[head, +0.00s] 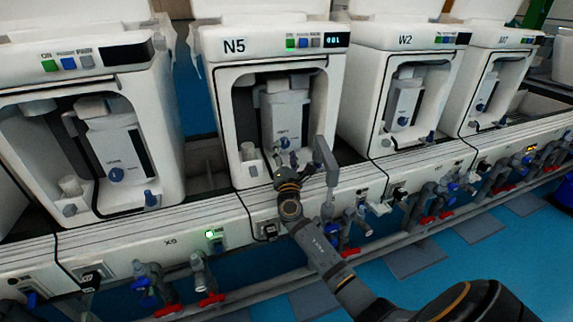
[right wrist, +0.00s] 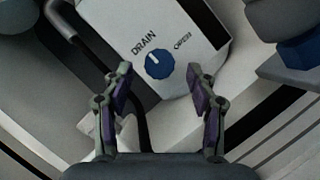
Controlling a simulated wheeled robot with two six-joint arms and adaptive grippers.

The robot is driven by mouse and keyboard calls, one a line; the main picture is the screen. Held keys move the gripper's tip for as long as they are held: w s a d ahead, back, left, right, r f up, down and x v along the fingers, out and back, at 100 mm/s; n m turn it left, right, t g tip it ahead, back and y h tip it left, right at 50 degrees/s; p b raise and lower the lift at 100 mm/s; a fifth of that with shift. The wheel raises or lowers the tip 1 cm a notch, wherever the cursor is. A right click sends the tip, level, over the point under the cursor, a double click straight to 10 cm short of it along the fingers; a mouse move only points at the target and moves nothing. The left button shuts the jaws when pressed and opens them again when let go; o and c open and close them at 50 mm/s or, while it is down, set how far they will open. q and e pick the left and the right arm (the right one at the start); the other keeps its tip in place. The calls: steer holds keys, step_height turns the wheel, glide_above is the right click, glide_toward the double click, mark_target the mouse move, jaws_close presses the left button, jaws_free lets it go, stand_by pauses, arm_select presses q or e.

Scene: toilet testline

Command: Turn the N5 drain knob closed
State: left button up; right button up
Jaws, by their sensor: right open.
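The N5 unit (head: 215,75) is a white machine with an open front bay and "N5" on its top panel. Its blue round drain knob (head: 284,143) sits low on the grey module inside the bay. In the right wrist view the knob (right wrist: 159,65) lies below the word DRAIN and left of the word OPEN. Its white mark points to the upper left. My right gripper (head: 287,160) is at the bay, just below the knob. Its fingers (right wrist: 160,80) are open, one on each side and short of the knob, touching nothing visible. My left gripper is out of view.
A grey upright fitting (head: 326,158) stands right of my gripper. A blue part (right wrist: 300,50) is at the right of the wrist view, and a dark hose (right wrist: 88,35) runs at left. Unit W2 (head: 372,60) stands to the right. Pipes with red handles (head: 350,252) line the front.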

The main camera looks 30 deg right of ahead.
steer(key=v, duration=0.9)
steer(key=shift+s+a, duration=0.15)
steer(key=shift+s, duration=0.15)
steer(key=shift+f, duration=0.1)
